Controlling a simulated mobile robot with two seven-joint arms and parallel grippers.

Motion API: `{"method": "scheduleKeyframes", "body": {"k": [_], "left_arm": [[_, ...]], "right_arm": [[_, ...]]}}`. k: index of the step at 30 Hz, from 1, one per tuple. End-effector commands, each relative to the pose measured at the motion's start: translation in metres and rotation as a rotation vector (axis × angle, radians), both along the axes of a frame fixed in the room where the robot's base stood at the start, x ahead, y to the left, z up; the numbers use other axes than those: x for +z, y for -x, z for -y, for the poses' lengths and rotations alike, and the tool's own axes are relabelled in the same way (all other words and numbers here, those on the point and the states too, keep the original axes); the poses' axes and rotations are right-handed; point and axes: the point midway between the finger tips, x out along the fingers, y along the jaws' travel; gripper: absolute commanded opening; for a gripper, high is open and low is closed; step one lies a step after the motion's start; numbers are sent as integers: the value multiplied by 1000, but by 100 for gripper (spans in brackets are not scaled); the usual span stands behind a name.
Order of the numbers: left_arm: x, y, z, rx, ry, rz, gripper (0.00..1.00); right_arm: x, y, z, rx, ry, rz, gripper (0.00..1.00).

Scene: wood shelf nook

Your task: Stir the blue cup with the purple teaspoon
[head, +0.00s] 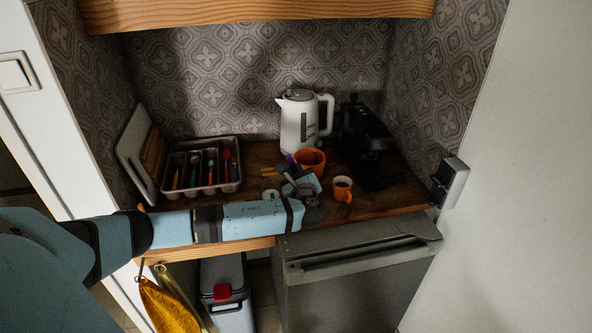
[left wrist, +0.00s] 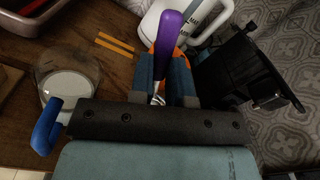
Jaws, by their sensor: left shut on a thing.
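My left gripper (head: 297,178) is shut on the purple teaspoon, whose purple handle (left wrist: 172,40) sticks up between the blue-grey fingers (left wrist: 168,82) in the left wrist view. A little of its metal shows between the fingers; the bowl of the spoon is hidden. In the head view only a bit of purple (head: 291,159) shows. A clear, pale cup with a blue handle (left wrist: 47,125) stands on the counter left of the gripper in the left wrist view, apart from the spoon. In the head view its rim (head: 270,193) is partly hidden by my arm. My right gripper is not in view.
An orange cup (head: 312,156) stands just behind the gripper, and a cup with an orange handle (head: 343,184) stands right of it. A white kettle (head: 298,122), a black machine (head: 362,140) and a cutlery tray (head: 172,190) stand around. Orange sticks (left wrist: 116,45) lie on the counter.

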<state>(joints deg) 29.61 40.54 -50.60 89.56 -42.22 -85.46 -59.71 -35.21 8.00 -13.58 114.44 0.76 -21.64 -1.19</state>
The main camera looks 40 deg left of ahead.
Motion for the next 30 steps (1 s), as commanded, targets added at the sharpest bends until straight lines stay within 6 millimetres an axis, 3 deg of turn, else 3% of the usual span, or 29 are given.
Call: {"method": "scheduleKeyframes", "body": {"k": [18,30], "left_arm": [[-47,-15,12,0,-1,1,0],[-53,-18,14,0,0,1,0]], "right_arm": [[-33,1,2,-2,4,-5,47],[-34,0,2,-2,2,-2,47]]}}
